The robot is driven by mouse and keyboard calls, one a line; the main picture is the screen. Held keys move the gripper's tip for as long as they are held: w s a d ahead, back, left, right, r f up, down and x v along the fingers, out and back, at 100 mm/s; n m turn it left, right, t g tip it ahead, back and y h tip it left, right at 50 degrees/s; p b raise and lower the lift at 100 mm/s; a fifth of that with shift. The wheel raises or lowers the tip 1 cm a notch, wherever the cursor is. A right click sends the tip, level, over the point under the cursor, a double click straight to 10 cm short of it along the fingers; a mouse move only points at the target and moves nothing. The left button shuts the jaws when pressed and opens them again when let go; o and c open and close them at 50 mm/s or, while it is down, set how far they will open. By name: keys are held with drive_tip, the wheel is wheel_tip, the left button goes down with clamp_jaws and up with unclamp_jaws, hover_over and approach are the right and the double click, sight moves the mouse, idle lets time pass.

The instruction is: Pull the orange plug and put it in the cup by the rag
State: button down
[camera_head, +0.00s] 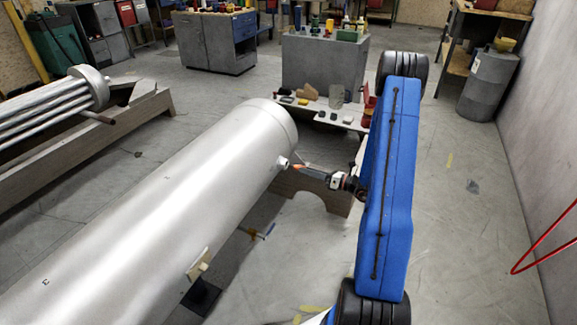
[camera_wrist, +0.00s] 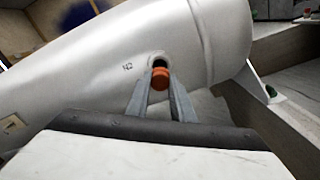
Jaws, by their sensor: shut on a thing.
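An orange plug (camera_wrist: 159,80) is between the fingertips of my gripper (camera_wrist: 160,88) in the wrist view, just in front of a dark round port (camera_wrist: 159,62) in the silver tank (camera_wrist: 90,70). I cannot tell whether the plug is still partly inside the port. In the head view my gripper (camera_head: 298,167) is shut on the plug beside a short nozzle (camera_head: 282,163) on the tank's right side. A grey cup-like container (camera_head: 336,96) stands on the low bench behind; I cannot clearly make out a rag.
The low bench (camera_head: 270,108) holds several small items, with a red box (camera_head: 369,104) at its right end. A wooden cradle (camera_head: 315,190) supports the tank. A tube bundle (camera_head: 55,105) lies at left. Floor on the right is clear, apart from a red hose (camera_head: 540,240).

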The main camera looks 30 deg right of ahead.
drive_tip(key=shift+v, duration=1.55)
